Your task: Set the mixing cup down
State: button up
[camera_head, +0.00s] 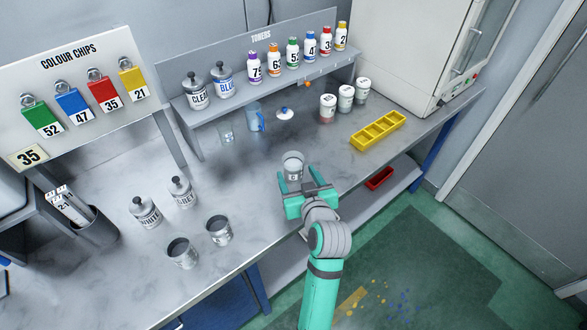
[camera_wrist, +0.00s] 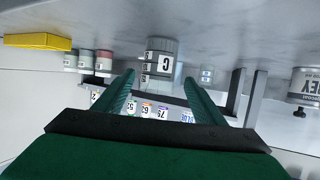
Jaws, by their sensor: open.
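In the wrist view, which is upside down, the cup (camera_wrist: 162,62) shows just beyond and between the spread fingertips of my gripper (camera_wrist: 160,82), with a gap to either side. The cup's base appears to rest on the bench. Its contents cannot be made out.
Clear bench surrounds the cup.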

jog(key=v, duration=0.6)
jog(key=shift+s, duration=0.2)
